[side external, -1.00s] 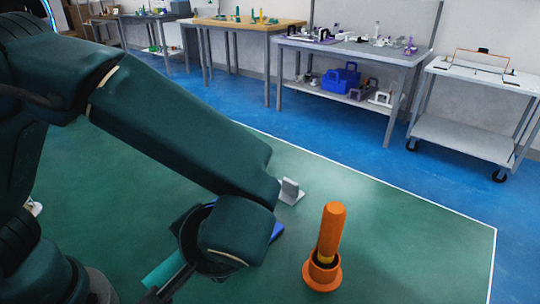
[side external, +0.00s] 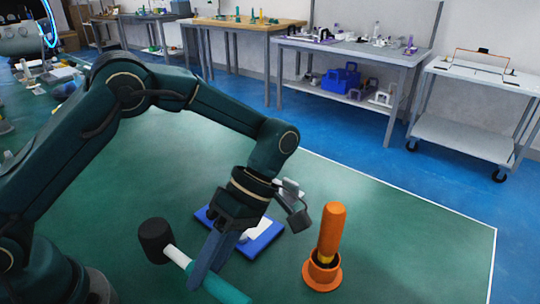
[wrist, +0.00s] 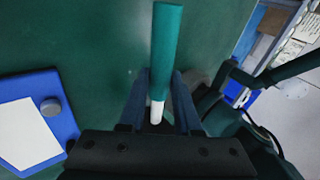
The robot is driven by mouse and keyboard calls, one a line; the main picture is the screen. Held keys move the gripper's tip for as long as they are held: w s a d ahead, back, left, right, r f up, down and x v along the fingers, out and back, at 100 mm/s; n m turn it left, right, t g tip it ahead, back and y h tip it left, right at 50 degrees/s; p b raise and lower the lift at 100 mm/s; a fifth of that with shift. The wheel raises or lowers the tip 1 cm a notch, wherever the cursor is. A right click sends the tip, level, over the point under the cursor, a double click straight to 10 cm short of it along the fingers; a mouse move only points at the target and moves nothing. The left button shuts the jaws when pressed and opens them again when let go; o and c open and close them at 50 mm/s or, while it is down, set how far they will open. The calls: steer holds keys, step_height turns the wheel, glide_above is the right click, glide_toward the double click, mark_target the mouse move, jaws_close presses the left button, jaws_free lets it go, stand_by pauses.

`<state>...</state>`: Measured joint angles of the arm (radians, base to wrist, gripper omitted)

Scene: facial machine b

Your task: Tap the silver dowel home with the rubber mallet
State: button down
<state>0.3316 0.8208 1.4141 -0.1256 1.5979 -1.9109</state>
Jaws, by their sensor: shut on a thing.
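The rubber mallet has a black head (side external: 156,241), a white shaft and a teal handle (side external: 228,290). My gripper (side external: 203,272) is shut on the mallet around the shaft and handle, with the head out to the left. In the wrist view the teal handle (wrist: 166,48) and white shaft show at my gripper (wrist: 158,92); the head is hidden. A blue block (side external: 262,240) with a white top lies behind my gripper. In the wrist view, a short grey round peg, apparently the silver dowel (wrist: 51,107), stands on this block (wrist: 63,125). I cannot make out the dowel in the side view.
An orange holder (side external: 322,272) with an upright orange-handled tool stands to the right of my gripper. A light grey bracket (side external: 290,187) is partly hidden behind my wrist. The green mat (side external: 420,240) is clear at the right. Benches and a cart stand far behind.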

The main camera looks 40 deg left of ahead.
steer(key=w+n+h, duration=0.1)
steer(key=n+h, duration=0.1)
steer(key=n, duration=0.1)
steer(key=w+n+t+h, duration=0.1)
steer(key=w+n+h, duration=0.1)
steer(key=n, duration=0.1)
steer(key=w+r+n+h, duration=0.1)
steer(key=w+n+h, duration=0.1)
steer(key=n, duration=0.1)
steer(key=shift+w+a+t, duration=0.2)
steer(key=shift+a+t, duration=0.05)
steer(key=shift+t, duration=0.15)
steer(key=w+n+t+h, duration=0.1)
steer(key=n, duration=0.1)
steer(key=w+a+n+t+h, duration=0.1)
steer(key=w+n, duration=0.1)
steer(key=w+a+r+n+t, duration=0.1)
steer(key=n, duration=0.1)
steer(key=shift+w+a+n+t+h, duration=0.2)
steer(key=shift+w+n+t+h, duration=0.1)
steer(key=shift+t+h, duration=0.1)
steer(key=w+a+r+n+t+y, duration=0.1)
steer(key=w+a+n+t, duration=0.6)
steer(key=a+n, duration=0.2)
steer(key=shift+a+r+n, duration=0.35)
steer(key=shift+n, duration=0.65)
